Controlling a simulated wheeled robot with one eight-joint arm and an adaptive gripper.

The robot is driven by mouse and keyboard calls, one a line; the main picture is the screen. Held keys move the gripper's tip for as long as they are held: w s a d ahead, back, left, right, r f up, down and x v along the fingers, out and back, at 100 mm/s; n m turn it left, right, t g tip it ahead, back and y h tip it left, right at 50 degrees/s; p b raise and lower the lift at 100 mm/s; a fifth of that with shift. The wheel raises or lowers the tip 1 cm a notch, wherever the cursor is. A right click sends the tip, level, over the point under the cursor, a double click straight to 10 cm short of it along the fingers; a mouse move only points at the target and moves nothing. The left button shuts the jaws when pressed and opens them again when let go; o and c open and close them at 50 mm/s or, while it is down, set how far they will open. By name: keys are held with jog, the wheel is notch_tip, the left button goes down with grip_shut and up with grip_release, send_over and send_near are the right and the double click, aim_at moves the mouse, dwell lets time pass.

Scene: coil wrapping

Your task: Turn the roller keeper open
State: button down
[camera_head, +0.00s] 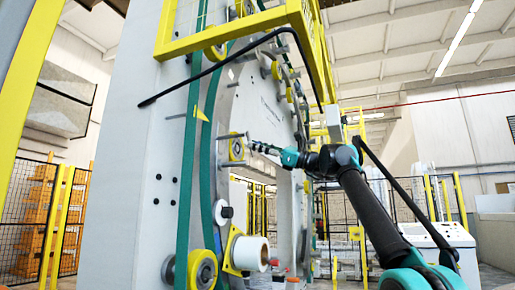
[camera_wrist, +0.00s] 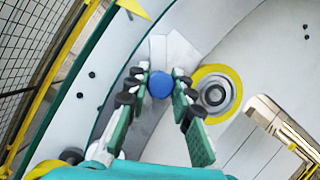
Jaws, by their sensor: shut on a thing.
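The roller keeper shows in the wrist view as a round blue knob (camera_wrist: 161,84) in front of the machine's pale face. My gripper (camera_wrist: 160,82) has its dark-padded fingertips on either side of the knob and is shut on it. In the head view my gripper (camera_head: 253,146) reaches in from the right to the machine face, close to a yellow-framed roller mount (camera_head: 237,150). The knob is too small to make out there. A yellow ring with a dark hub (camera_wrist: 217,93) lies just right of the fingers in the wrist view.
The tall grey machine (camera_head: 150,150) carries green belts (camera_head: 190,150) and several yellow rollers. A white roll (camera_head: 250,253) on a yellow plate sticks out below my gripper. A yellow frame (camera_head: 225,32) and black cable hang above. A mesh fence (camera_head: 30,215) stands left.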

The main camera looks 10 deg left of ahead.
jog(key=shift+w+r+n, duration=0.15)
jog(key=shift+n, duration=0.55)
jog(key=shift+g, duration=0.4)
jog(key=c, duration=1.3)
grip_release()
jog(key=shift+d, duration=0.1)
jog(key=v, duration=1.2)
jog(key=shift+c, duration=0.2)
